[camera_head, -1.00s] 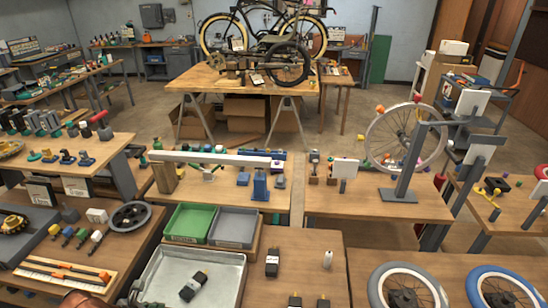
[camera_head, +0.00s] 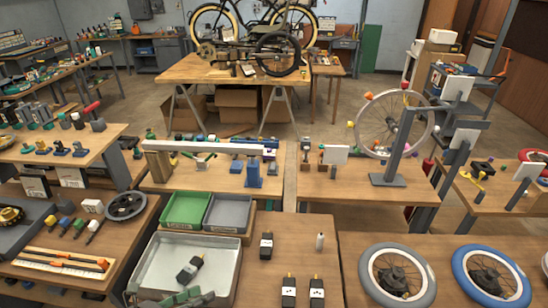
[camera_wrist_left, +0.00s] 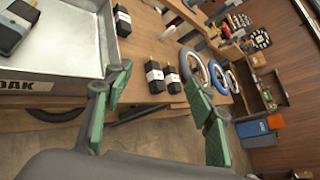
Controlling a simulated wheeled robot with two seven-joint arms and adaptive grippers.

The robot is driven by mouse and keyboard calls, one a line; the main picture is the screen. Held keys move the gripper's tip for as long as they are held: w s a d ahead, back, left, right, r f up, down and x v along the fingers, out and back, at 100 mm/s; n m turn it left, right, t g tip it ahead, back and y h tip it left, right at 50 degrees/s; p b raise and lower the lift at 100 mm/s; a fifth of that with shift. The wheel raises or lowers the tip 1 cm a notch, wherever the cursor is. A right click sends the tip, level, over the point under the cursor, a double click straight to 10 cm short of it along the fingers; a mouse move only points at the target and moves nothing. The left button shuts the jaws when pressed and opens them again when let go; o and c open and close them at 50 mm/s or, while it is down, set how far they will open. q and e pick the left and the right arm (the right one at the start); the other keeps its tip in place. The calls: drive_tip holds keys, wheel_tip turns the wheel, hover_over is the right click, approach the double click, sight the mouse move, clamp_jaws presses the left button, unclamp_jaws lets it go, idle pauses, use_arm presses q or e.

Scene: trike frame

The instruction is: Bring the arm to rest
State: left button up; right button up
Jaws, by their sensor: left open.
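My left gripper (camera_head: 182,297) shows at the bottom edge of the head view, in front of the metal tray (camera_head: 229,288). In the left wrist view its two green-padded fingers (camera_wrist_left: 157,85) stand wide apart with nothing between them. The tray (camera_wrist_left: 65,62) lies to the left of the fingers there, with a black battery-like block (camera_wrist_left: 10,27) inside. That block (camera_head: 190,268) also shows in the head view, apart from the gripper. My right gripper is in neither view.
Two wheels (camera_head: 398,275) (camera_head: 491,276) lie at the right. Bare floor shows beyond the near benches.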

use_arm(q)
drive_tip(key=w+a+r+n+t, duration=0.2)
drive_tip(key=a+r+n+t, duration=0.2)
drive_tip(key=r+n+t, duration=0.55)
drive_tip(key=a+n+t+y, duration=0.2)
drive_tip(key=a+n+y, duration=0.6)
drive_tip(key=a+n, duration=0.25)
drive_tip(key=s+a+f+n+g+y, duration=0.3)
drive_tip(key=a+f+n+g+y, duration=0.15)
drive_tip(key=f+n, duration=0.35)
drive_tip(key=s+a+f+n+g+y, duration=0.4)
drive_tip(key=a+f+n, duration=0.2)
drive_tip(key=f, duration=0.5)
drive_tip(key=s+d+f+n+g+h, duration=0.25)
drive_tip(key=s+d+f+g, duration=0.25)
drive_tip(key=s+f, duration=0.4)
drive_tip(key=s+d+f+n+g+h, duration=0.2)
drive_tip(key=s+d+f+g+h, duration=0.15)
drive_tip(key=s+d+f, duration=0.4)
drive_tip(key=s+f+g, duration=0.1)
drive_tip(key=s+f, duration=0.2)
drive_tip(key=f, duration=1.2)
drive_tip(key=s+f+g, duration=0.1)
drive_tip(key=s+f, duration=0.1)
drive_tip(key=f, duration=1.4)
drive_tip(key=s+f+m+g+p, duration=0.1)
drive_tip(key=s+f, duration=1.4)
drive_tip(key=s, duration=0.5)
drive_tip(key=shift+a+f, duration=0.25)
drive_tip(key=shift+f, duration=0.1)
